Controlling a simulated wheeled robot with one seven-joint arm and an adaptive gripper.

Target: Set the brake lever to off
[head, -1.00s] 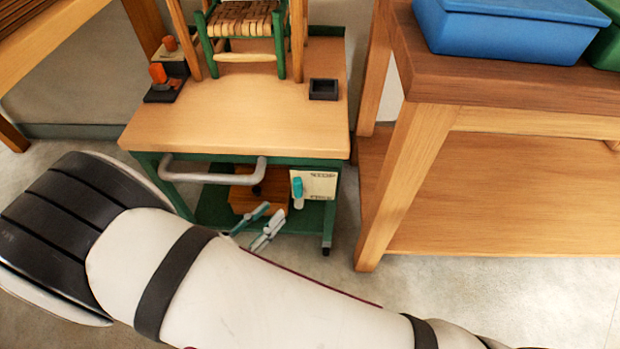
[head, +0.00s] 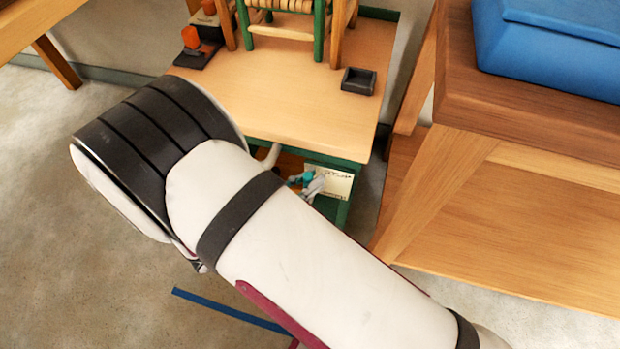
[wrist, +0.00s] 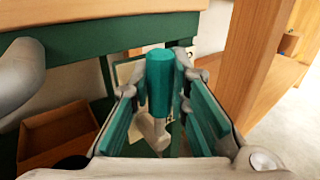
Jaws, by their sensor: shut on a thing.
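The brake lever has a teal grip (wrist: 159,80) on a pale grey stem. It is mounted by a pale label plate (head: 333,181) under the front edge of the green-framed cart. My gripper (wrist: 161,95) is shut on the teal grip, one teal-padded finger on each side. In the head view my gripper (head: 310,186) is small and partly hidden behind my arm, with the lever's teal grip (head: 306,178) at its tips. The lettering on the plate is too small to read, so I cannot tell which mark the lever points at.
The cart's wooden top (head: 300,95) carries a woven-seat chair (head: 285,20), a small dark tray (head: 358,80) and orange-topped items (head: 191,38). The cart's grey handle (wrist: 18,80) is close at left. A wooden bench (head: 440,190) with a blue bin (head: 550,50) stands close at right.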

